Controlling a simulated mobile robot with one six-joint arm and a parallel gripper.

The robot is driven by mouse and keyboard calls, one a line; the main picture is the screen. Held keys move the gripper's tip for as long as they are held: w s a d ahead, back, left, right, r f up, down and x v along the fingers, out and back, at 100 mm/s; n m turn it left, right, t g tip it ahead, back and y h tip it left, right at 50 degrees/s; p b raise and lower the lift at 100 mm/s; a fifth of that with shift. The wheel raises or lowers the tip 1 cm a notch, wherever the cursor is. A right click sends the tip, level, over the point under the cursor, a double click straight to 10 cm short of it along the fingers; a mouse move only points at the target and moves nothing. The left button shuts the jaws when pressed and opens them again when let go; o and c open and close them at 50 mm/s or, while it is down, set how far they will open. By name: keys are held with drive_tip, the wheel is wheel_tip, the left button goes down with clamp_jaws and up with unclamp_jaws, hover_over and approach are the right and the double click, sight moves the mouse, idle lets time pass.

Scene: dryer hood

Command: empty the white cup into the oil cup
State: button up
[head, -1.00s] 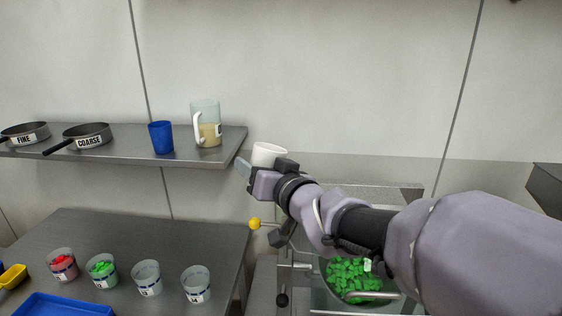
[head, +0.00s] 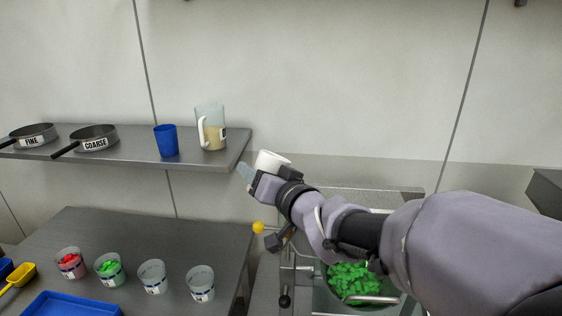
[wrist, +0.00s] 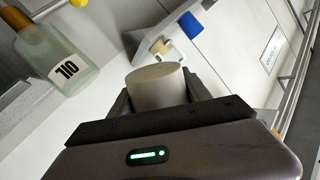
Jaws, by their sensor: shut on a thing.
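The white cup (head: 271,160) is held up by my gripper (head: 264,174), to the right of the shelf's end in the head view. In the wrist view the cup (wrist: 157,86) sits between the two dark fingers of my gripper (wrist: 160,98), which is shut on it. The cup leans slightly in the head view; its contents are hidden. A clear container labelled OIL (wrist: 62,58) is at the upper left of the wrist view, apart from the cup. I cannot tell which container in the head view is the oil cup.
Several clear labelled cups stand on the bench, one with red pieces (head: 70,264), one with green (head: 109,269). A blue cup (head: 166,141) and a jug (head: 210,128) stand on the shelf (head: 140,148). A pot of green pieces (head: 352,280) is below my arm.

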drive_tip(key=shift+s+a+r+m+g+p, duration=0.15)
drive_tip(key=shift+m+p, duration=0.4)
drive_tip(key=shift+p, duration=0.35)
drive_tip(key=shift+s+a+m+g+p, duration=0.15)
drive_tip(key=shift+m+p, duration=0.4)
drive_tip(key=shift+p, duration=0.3)
drive_tip(key=shift+m+g+y+p, duration=0.3)
drive_tip(key=shift+m+p, duration=0.6)
drive_tip(key=shift+p, duration=0.25)
drive_tip(key=shift+a+f+m+g+p, duration=0.1)
drive_tip(key=shift+f+m+g+p, duration=0.05)
drive_tip(key=shift+m+p, duration=0.45)
drive_tip(key=shift+f+m+g+p, duration=0.1)
drive_tip(key=shift+m+g+p, duration=0.05)
drive_tip(key=shift+m+p, duration=0.45)
drive_tip(key=shift+f+m+y+p, duration=0.25)
drive_tip(key=shift+m+y+p, duration=0.15)
drive_tip(key=shift+m+p, duration=0.5)
drive_tip(key=shift+w+d+f+m+g+y+p, duration=0.2)
drive_tip(key=shift+d+m+g+y+p, duration=0.1)
drive_tip(key=shift+m+p, duration=0.65)
drive_tip(key=shift+w+d+r+m+g+y+p, duration=0.15)
drive_tip(key=shift+w+d+r+m+y+p, duration=0.2)
drive_tip(key=shift+m+p, duration=0.65)
drive_tip(key=shift+w+d+r+m+g+y+p, duration=0.15)
drive_tip(key=shift+r+m+p, duration=0.4)
drive_tip(key=shift+p, duration=0.65)
